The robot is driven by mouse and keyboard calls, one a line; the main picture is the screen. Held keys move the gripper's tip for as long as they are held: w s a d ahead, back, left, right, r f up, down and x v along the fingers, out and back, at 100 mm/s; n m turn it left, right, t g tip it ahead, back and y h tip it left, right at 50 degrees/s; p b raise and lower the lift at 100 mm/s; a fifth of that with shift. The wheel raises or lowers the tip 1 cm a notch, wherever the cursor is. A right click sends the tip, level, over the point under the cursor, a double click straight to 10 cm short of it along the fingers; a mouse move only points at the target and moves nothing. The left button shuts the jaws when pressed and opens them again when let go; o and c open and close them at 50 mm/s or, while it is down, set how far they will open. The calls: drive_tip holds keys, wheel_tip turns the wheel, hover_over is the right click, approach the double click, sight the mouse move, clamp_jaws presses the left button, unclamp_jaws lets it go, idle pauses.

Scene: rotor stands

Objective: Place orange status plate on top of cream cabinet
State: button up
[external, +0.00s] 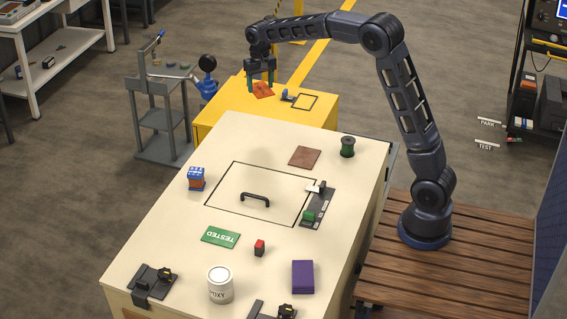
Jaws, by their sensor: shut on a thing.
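The orange status plate (264,91) is at the tips of my gripper (261,82), over the left part of the yellow cabinet's top (239,105). My gripper points down and is shut on the plate. Whether the plate touches the yellow top or hangs just above it, I cannot tell. The cream cabinet (180,237) stands in front of the yellow one, with a black-outlined rectangle and a black handle on its top.
The cream top holds a brown plate (304,157), a green spool (347,146), a small switch panel (317,206), a blue-orange box (196,179), a green TESTED plate (220,237), a red block (259,247), a white can (220,285) and a purple block (302,277).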

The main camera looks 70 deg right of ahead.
sight(262, 135)
wheel_tip(262, 135, down, 20)
drive_tip(key=shift+r, duration=0.1)
idle(0.6)
drive_tip(key=shift+f, duration=0.2)
drive_tip(key=o, duration=1)
